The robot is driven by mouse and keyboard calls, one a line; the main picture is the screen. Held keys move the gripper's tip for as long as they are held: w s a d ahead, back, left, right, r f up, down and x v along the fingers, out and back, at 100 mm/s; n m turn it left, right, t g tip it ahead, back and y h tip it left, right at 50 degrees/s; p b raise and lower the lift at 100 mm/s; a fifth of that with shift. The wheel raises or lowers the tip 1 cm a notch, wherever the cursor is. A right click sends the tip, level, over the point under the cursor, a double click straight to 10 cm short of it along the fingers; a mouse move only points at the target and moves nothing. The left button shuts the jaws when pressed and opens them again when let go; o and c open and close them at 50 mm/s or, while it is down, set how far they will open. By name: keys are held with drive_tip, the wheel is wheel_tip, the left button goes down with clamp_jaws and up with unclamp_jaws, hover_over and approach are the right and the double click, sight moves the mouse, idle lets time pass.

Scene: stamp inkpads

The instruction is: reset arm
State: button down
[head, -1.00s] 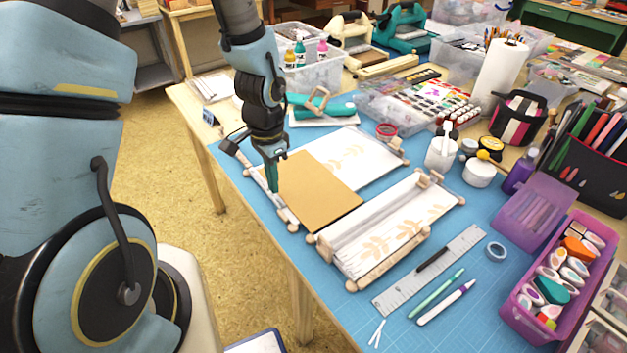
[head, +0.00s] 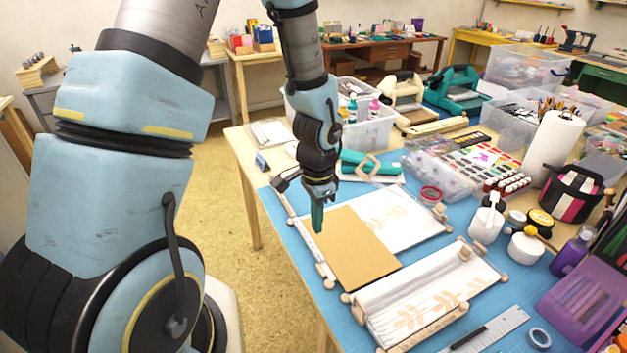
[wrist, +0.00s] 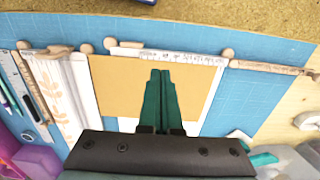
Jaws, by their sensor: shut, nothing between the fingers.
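My gripper (head: 317,219) points down over the table, with its green fingers shut and empty. In the head view its tip shows at the upper left edge of a tan board (head: 352,254). In the wrist view the shut fingers (wrist: 160,76) reach over the same tan board (wrist: 115,85). I cannot tell how high the fingertips are above it. My arm rises from the gripper toward the top of the head view.
A wooden-framed scroll (head: 436,302) lies right of the board, and a leaf-printed sheet (head: 408,219) behind it. A ruler (head: 492,332), white jars (head: 486,226), a paper towel roll (head: 551,148) and a clear bin (head: 368,128) stand around. Bare blue mat (head: 288,236) shows at the left edge.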

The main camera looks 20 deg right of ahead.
drive_tip(key=w+a+r+n, duration=0.1)
drive_tip(key=a+r+n, duration=0.6)
drive_tip(key=a, duration=0.3)
drive_tip(key=w+a+r+n+t, duration=0.1)
drive_tip(key=a+r+n, duration=0.6)
drive_tip(key=a, duration=0.4)
drive_tip(key=shift+a+r+n+t, duration=0.3)
drive_tip(key=shift+n, duration=0.1)
